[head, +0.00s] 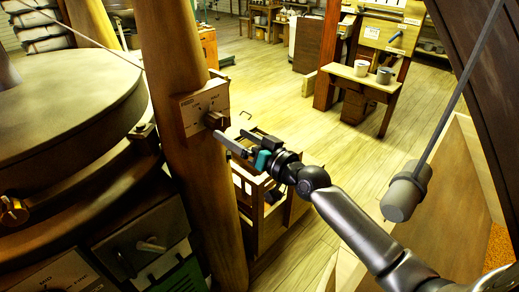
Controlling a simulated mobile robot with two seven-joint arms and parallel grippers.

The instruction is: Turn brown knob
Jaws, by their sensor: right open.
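A pale control panel (200,106) is fixed to the wooden post. A small dark brown knob (213,120) sticks out from its lower right part. My right gripper (230,132) is open, with its fingers pointing left toward the panel. One fingertip is close to the knob and overlaps its lower edge in the picture; I cannot tell whether they touch. Nothing shows between the fingers. Another brown knob (13,211) sits on the side of the round millstone casing at the far left. My left gripper is not in view.
The thick post (172,60) stands beside the round casing (70,105). A wooden crate (270,225) stands behind my gripper. A grey cylinder (404,195) hangs on a rod at the right. A bench (358,80) holds two cups. The floor between is clear.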

